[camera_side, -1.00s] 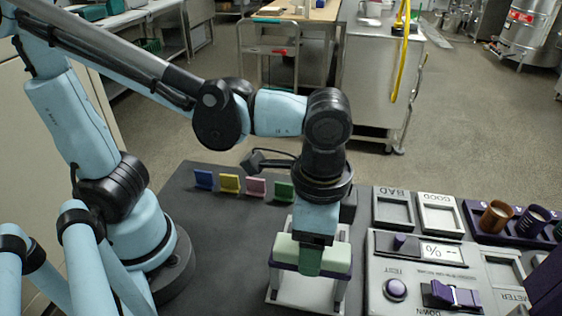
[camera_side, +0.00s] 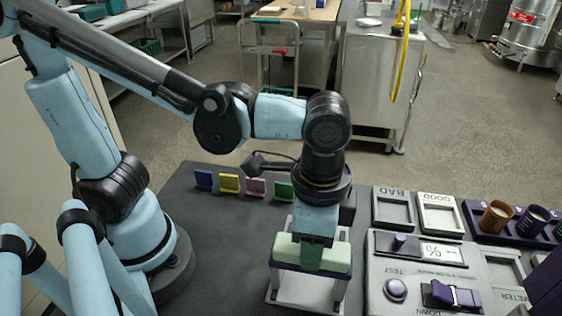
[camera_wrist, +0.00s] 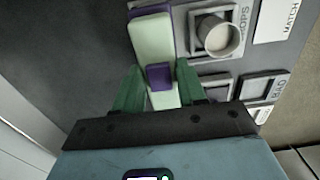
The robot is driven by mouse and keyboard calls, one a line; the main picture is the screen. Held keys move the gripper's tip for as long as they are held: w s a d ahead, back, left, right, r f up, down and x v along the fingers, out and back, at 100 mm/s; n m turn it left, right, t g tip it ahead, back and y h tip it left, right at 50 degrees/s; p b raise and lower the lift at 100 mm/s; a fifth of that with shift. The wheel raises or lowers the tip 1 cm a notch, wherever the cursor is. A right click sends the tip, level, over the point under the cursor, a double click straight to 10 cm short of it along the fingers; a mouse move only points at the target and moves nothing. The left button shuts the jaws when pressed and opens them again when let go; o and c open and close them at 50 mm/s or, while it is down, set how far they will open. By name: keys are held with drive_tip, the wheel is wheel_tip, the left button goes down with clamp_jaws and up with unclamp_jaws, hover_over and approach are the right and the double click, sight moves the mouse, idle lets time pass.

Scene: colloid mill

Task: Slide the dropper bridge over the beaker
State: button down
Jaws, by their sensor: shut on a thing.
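The dropper bridge (camera_side: 285,251) is a pale green bar on a purple layer above a white stand in the side view. In the wrist view the bridge (camera_wrist: 152,42) runs upward, with a purple knob (camera_wrist: 159,76) on it. My gripper (camera_side: 311,262) is over the bridge. In the wrist view its two green fingers (camera_wrist: 158,84) are shut on the knob from both sides. The beaker (camera_wrist: 221,39) is a whitish cup in a square grey holder, right of the bridge and apart from it in the wrist view. I cannot make out the beaker in the side view.
Right of the bridge stands a grey panel with GOOD (camera_side: 438,217) and BAD (camera_side: 394,210) trays, a round TEST button (camera_side: 395,290) and a purple slider (camera_side: 452,296). A purple rack with cups (camera_side: 496,216) is farther right. Several coloured tabs (camera_side: 229,184) stand behind on the dark table.

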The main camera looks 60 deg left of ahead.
drive_tip(key=w+a, duration=0.6)
drive_tip(key=shift+w+a, duration=0.4)
drive_tip(key=c, duration=0.6)
unclamp_jaws()
drive_tip(key=shift+c, duration=0.2)
drive_tip(key=shift+s+r, duration=0.1)
wheel_tip(320, 180, up, 12)
drive_tip(key=a+f+n+t, duration=0.7)
drive_tip(key=a+f+n, duration=0.2)
drive_tip(key=a, duration=0.2)
drive_tip(key=shift+w+a, duration=0.2)
drive_tip(key=shift+a, duration=0.1)
